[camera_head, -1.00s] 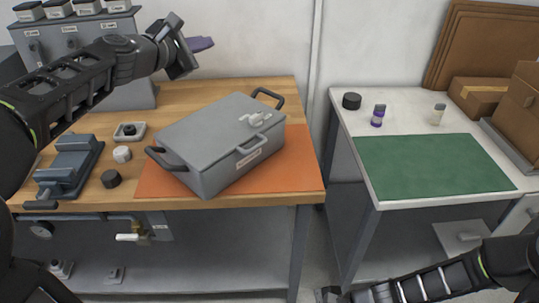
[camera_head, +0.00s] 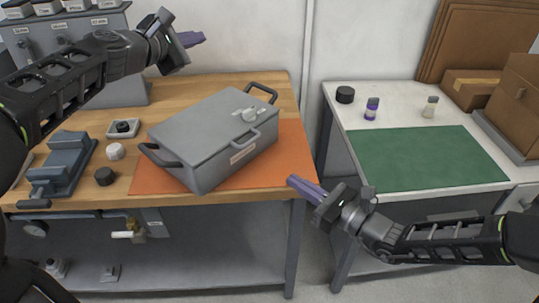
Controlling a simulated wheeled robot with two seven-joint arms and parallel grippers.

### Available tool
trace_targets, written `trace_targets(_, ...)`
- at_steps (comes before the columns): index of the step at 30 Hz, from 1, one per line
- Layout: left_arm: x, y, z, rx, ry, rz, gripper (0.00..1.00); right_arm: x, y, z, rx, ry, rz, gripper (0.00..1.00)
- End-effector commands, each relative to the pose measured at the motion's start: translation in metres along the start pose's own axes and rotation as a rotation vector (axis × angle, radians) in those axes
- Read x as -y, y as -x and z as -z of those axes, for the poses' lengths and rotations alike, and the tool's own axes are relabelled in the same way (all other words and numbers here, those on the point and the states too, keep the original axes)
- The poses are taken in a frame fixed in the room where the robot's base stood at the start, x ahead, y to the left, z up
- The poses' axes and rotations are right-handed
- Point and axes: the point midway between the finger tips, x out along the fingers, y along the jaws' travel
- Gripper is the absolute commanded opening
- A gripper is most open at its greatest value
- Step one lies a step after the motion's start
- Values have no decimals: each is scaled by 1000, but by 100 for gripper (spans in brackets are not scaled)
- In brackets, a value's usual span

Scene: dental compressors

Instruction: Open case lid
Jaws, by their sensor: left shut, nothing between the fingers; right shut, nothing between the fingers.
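The grey case (camera_head: 213,140) sits at an angle on the orange mat (camera_head: 290,165) on the wooden bench. Its lid is closed, with a light latch or knob (camera_head: 249,114) on top and a grey handle (camera_head: 244,145) on its front side. Dark handles stick out at both ends. My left gripper (camera_head: 195,39) is shut and empty, above the back of the bench, up and left of the case. My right gripper (camera_head: 304,187) is shut and empty, pointing left at the bench's front right corner, apart from the case.
A blue-grey vise (camera_head: 62,165), a small tray (camera_head: 123,128) and white and black knobs stand left of the case. On the right table are a green mat (camera_head: 425,157), small bottles and cardboard boxes (camera_head: 515,100). A gap separates the two tables.

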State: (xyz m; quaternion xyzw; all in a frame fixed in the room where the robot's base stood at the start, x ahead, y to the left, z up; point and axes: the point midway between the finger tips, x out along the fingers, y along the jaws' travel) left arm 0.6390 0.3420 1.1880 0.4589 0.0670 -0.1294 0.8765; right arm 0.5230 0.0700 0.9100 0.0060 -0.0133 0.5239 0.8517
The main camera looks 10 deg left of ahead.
Motion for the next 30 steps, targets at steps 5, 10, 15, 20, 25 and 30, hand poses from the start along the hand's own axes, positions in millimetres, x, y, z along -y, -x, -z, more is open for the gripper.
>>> trace_targets(5, 0, 0, 0, 0, 0, 0, 0, -1, -10, 0, 1, 1, -2, 0)
trace_targets(10, 0, 0, 0, 0, 0, 0, 0, -1, -32, 0, 1, 0, -4, 0)
trace_targets(15, 0, 0, 0, 0, 0, 0, 0, -1, -65, 0, 1, 0, -4, 0)
trace_targets(20, 0, 0, 0, 0, 0, 0, 0, -2, -98, 0, 0, 1, -4, 0)
trace_targets(25, 0, 0, 0, 0, 0, 0, 0, 0, -106, -24, 0, 3, -1, 0)
trace_targets(30, 0, 0, 0, 0, 0, 0, 0, -1, -109, -36, -1, 1, -2, 0)
